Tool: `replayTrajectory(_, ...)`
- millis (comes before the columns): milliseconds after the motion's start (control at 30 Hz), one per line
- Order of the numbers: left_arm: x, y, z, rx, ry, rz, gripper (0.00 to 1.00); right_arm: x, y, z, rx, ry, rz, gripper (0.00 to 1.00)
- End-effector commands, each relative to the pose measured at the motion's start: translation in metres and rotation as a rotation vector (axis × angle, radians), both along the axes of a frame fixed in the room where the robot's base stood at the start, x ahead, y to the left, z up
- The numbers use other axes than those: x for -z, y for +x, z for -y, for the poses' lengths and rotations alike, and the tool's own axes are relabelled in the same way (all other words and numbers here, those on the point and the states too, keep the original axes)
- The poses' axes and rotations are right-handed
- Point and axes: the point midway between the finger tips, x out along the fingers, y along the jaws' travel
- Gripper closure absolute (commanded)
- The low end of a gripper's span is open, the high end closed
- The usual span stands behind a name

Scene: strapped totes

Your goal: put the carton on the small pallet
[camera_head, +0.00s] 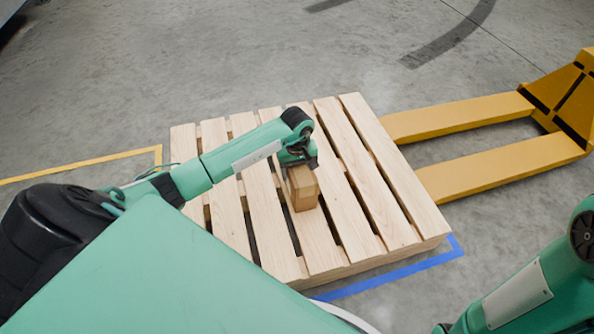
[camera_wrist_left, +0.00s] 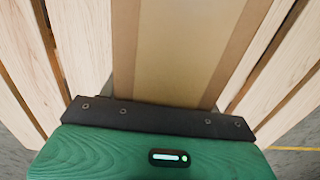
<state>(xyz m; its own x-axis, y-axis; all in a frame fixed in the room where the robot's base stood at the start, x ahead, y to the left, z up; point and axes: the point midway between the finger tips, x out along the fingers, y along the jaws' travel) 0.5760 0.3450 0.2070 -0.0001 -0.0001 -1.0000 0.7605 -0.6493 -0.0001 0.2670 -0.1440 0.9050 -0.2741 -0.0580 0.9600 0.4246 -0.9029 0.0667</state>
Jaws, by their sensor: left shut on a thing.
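The carton (camera_head: 304,190) is a small brown box, upright over the middle of the small pallet (camera_head: 365,180), which is pale slatted wood. My left gripper (camera_head: 299,162) is shut on the carton from above and behind. In the left wrist view the carton (camera_wrist_left: 185,50) fills the middle beyond the dark edge of my gripper (camera_wrist_left: 160,112), with pallet slats (camera_wrist_left: 85,40) on both sides. I cannot tell whether the carton's bottom touches the slats. My right arm shows at the lower right of the head view, but its gripper is out of view.
A yellow pallet jack (camera_head: 480,145) stands to the right, its forks pointing at the pallet. Blue tape (camera_head: 400,272) runs along the pallet's near right edge, and yellow tape (camera_head: 90,165) lies on the floor at left. Bare slats surround the carton.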

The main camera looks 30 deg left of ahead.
Motion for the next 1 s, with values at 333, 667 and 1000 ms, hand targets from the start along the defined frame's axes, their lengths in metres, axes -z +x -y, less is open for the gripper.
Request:
replayTrajectory(333,0.002,0.0,0.0,0.0,0.001,-0.001,0.15,0.001,0.0,0.0,0.0,0.0,-0.001,0.64)
replayTrajectory(667,-0.02,0.0,-0.001,0.002,0.002,0.001,0.15,-0.012,0.001,0.001,-0.004,0.003,-0.004,0.64)
replayTrajectory(1000,-0.085,0.0,-0.001,0.001,0.003,0.001,0.15,-0.015,0.015,-0.003,0.024,-0.041,-0.047,0.64)
